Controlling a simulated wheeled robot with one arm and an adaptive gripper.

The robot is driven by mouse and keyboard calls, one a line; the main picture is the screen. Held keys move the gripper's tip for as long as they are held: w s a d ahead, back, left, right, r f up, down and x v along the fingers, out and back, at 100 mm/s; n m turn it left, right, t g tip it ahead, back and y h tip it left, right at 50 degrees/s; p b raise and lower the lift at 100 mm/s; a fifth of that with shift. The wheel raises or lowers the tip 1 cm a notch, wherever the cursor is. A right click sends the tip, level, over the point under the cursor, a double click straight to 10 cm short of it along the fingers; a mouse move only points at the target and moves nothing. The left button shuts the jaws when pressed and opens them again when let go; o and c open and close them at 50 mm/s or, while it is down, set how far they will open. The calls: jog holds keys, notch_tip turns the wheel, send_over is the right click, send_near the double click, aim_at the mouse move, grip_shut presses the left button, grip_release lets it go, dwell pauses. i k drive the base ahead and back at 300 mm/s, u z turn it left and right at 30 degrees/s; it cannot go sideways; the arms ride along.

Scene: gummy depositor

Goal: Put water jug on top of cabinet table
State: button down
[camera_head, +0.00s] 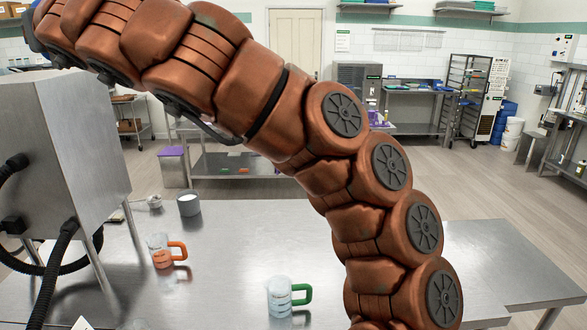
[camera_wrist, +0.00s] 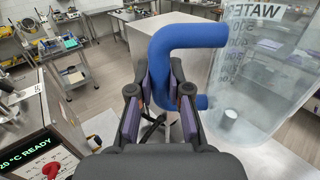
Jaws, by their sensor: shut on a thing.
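The water jug (camera_wrist: 260,70) is clear, marked WATER with a measuring scale, and has a thick blue handle (camera_wrist: 190,37). It fills the right of the wrist view, close to the camera. My gripper (camera_wrist: 160,95) is shut on the blue handle, with a finger on either side of it. The jug's base is partly cut off, so I cannot tell what is below it. A grey block with a flat top (camera_wrist: 140,38) stands behind the handle and may be the cabinet table. In the head view my arm runs out at the upper left; gripper and jug are not seen there.
In the head view, a jug with an orange handle (camera_head: 161,252) and one with a green handle (camera_head: 279,297) stand on the metal table (camera_head: 225,265). A large metal machine (camera_head: 65,140) with black hoses is at left. A READY display panel (camera_wrist: 28,155) is at the wrist view's lower left.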

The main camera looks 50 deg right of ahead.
aim_at(215, 309)
jog(key=z, duration=1.65)
jog(key=k, duration=0.95)
jog(key=u, duration=1.8)
